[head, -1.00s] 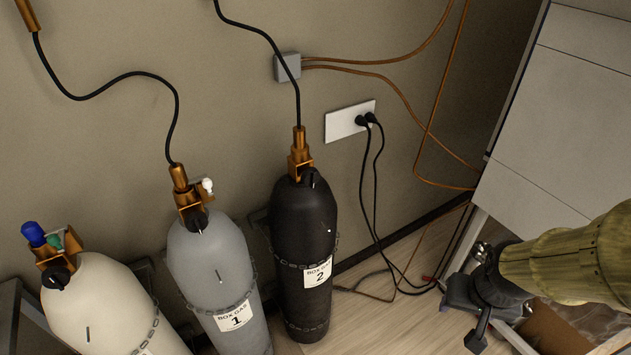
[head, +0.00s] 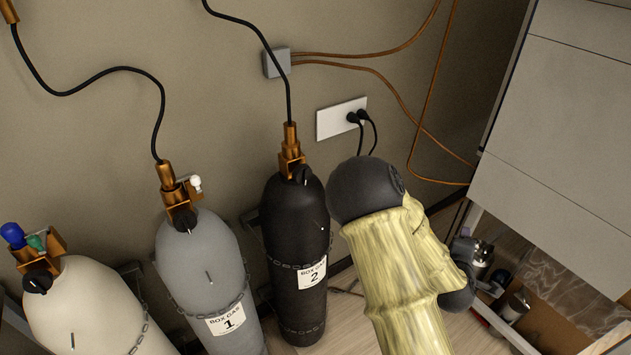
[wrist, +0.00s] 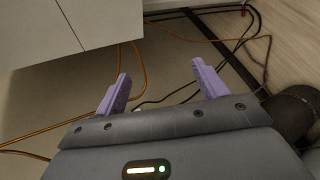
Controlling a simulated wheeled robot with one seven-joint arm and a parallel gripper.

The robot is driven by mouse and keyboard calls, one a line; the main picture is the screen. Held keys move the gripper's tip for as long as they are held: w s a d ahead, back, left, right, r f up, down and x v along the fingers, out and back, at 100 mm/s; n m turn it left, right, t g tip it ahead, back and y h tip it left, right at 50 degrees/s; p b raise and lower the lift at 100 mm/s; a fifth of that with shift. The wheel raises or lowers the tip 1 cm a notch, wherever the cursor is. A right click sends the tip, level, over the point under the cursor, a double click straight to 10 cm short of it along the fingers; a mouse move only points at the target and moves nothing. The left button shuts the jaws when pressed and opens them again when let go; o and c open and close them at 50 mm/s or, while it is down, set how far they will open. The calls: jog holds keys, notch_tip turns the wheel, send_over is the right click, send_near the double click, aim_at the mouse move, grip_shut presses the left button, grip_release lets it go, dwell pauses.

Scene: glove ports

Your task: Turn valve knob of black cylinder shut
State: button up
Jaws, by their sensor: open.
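The black cylinder (head: 290,228), labelled "BOX GAS 2", stands upright against the wall in the head view. Its small black valve knob (head: 302,175) sits on top, below the copper-coloured fitting (head: 290,145). My gripper (wrist: 160,75) is open and empty in the wrist view, its two purple fingers spread apart. In the head view my gripper is partly hidden behind my arm, to the right of the black cylinder and apart from it. The cylinder's knob is not recognisable in the wrist view.
A grey cylinder (head: 205,265) and a cream cylinder (head: 90,310) stand to the left. Chains cross the cylinders. A wall outlet (head: 335,120) with black cables is right of the black cylinder. A grey cabinet (head: 560,120) bounds the right. Cables and orange lines (wrist: 30,138) show in the wrist view.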

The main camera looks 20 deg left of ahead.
aim_at(306, 178)
jog(key=w+a+r+n+t+y+b, duration=0.1)
jog(key=a+r+n+t+y, duration=0.2)
jog(key=a+n, duration=0.45)
jog(key=w+a+r+n+t+y, duration=0.1)
jog(key=w+a+r+n+y, duration=0.1)
jog(key=a+n+y, duration=0.5)
jog(key=s+a+r+n+g+y, duration=0.1)
jog(key=s+a+n+g+y, duration=0.1)
jog(key=a+n, duration=0.5)
jog(key=s+a+n+g+y, duration=0.3)
jog(key=s+a+n+y, duration=0.2)
jog(key=a+n, duration=0.2)
jog(key=shift+r+n+b, duration=0.4)
jog(key=shift+n, duration=0.05)
jog(key=shift+w, duration=0.1)
jog(key=p+x, duration=0.3)
jog(key=x, duration=1.4)
jog(key=shift+w+a, duration=0.1)
jog(key=c, duration=1)
jog(key=shift+o, duration=0.2)
